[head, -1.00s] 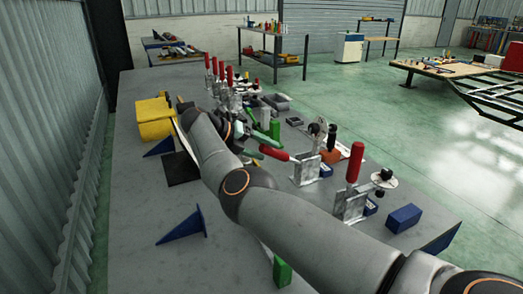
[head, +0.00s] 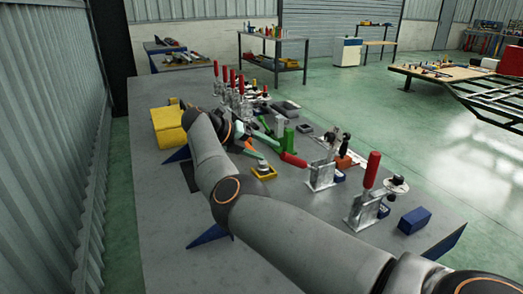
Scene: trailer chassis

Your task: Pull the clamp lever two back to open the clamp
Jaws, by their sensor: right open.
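A toggle clamp (head: 322,175) with a grey metal bracket stands in the middle of the bench; its red lever (head: 293,159) lies low, pointing left. A nearer clamp (head: 362,211) has its red lever (head: 372,170) upright. Several more clamps with upright red levers (head: 241,84) stand in a row at the far end. I cannot tell from the picture which lever is number two. My right arm reaches across the bench from the lower right. My right gripper (head: 268,146) is open, its greenish fingers close to the left end of the low red lever; contact is unclear. My left gripper is out of view.
A yellow block (head: 169,127) sits at the bench's left edge. A yellow fixture (head: 263,174) lies between my arm and the low lever. A blue block (head: 414,221) and blue wedges (head: 207,236) lie nearer. The grey bench top (head: 165,220) is bare at left.

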